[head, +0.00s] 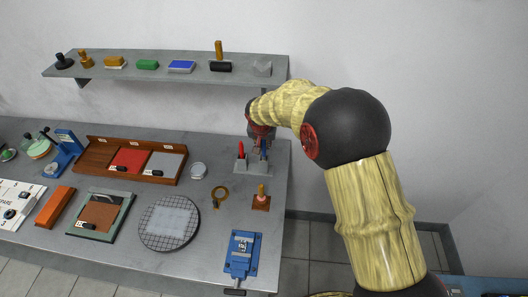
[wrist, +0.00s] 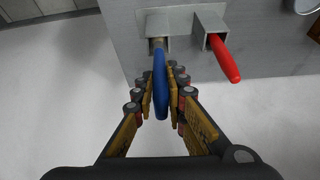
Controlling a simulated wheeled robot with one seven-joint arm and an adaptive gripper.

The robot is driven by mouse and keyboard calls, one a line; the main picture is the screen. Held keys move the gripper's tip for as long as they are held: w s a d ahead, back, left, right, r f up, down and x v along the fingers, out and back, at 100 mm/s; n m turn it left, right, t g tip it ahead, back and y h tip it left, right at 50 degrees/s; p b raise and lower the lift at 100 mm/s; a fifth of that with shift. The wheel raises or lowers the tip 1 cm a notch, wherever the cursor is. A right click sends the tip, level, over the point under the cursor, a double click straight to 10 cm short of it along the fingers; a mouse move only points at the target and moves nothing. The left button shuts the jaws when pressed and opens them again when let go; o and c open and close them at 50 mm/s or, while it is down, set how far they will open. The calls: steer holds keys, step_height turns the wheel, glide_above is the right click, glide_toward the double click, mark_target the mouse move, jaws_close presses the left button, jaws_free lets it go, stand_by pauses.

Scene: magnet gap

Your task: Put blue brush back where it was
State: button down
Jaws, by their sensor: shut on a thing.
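The blue brush (wrist: 160,85) is between the fingers of my gripper (wrist: 160,108), which is shut on its handle in the wrist view. The brush's metal neck meets a square grey socket of the holder (wrist: 155,22); how deep it sits, and its bristles, I cannot see. In the head view my gripper (head: 262,142) is over the right side of the grey holder (head: 240,168), hiding most of the blue brush. A red brush (wrist: 225,60) stands in the neighbouring socket; it also shows in the head view (head: 241,150).
The holder is near the right end of the grey table (head: 190,235). A small round dish (head: 198,171), a brass magnifier-like ring (head: 220,193) and a wooden stand with a peg (head: 261,200) are close by. A wall shelf (head: 200,75) with several blocks hangs behind.

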mark_target(264, 149)
steer(key=shift+f, duration=1.8)
steer(key=shift+f+b, duration=0.2)
steer(key=shift+b, duration=0.15)
steer(key=c, duration=1.8)
jaws_free()
steer(key=shift+c, duration=0.2)
steer(key=shift+o, duration=0.2)
